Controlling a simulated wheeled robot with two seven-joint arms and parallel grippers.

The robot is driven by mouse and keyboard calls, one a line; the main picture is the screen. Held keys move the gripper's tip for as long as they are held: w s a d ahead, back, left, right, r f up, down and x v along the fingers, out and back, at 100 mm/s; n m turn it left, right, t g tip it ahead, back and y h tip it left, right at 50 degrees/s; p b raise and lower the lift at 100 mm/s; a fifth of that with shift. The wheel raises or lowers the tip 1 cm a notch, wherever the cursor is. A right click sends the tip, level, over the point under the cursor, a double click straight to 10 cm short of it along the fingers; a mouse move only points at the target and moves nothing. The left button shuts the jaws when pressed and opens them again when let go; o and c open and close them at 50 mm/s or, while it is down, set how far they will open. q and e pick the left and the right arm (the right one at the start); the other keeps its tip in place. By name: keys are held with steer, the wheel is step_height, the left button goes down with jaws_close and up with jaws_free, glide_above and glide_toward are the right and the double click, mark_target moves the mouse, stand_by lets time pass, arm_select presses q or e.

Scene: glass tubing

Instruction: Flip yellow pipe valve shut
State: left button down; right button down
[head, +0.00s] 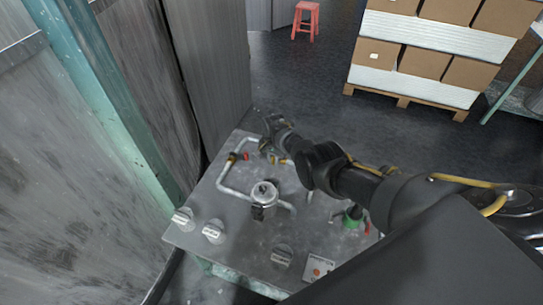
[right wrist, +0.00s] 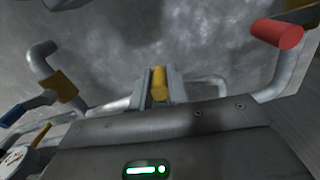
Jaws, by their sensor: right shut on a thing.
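The yellow valve handle (right wrist: 159,84) shows in the right wrist view as a short yellow bar between the two grey fingers of my right gripper (right wrist: 158,88). The fingers are shut on it. In the head view my right gripper (head: 268,148) is at the back edge of the metal panel (head: 205,205), over the pipework. The arm and gripper hide most of the valve there, so I cannot tell the handle's angle to its pipe. My left gripper is in neither view.
A red handle (right wrist: 277,33) and a blue handle (right wrist: 12,115) flank the gripper. The panel also carries a silver canister (head: 264,193), a green valve part (head: 351,218), white-topped knobs (head: 213,231) and a red button (head: 317,271). A wall stands close at left.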

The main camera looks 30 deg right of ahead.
steer(key=shift+s+d+n+p, duration=0.25)
steer(key=shift+s+n+p, duration=0.15)
steer(key=shift+n, duration=0.5)
steer(key=shift+s+d+n+p, duration=0.2)
steer(key=shift+s+n+p, duration=0.2)
steer(key=shift+n, duration=0.5)
steer(key=c, duration=1.3)
jaws_free()
steer(key=shift+c, duration=0.2)
step_height(320, 180, up, 11)
steer(key=p, duration=0.4)
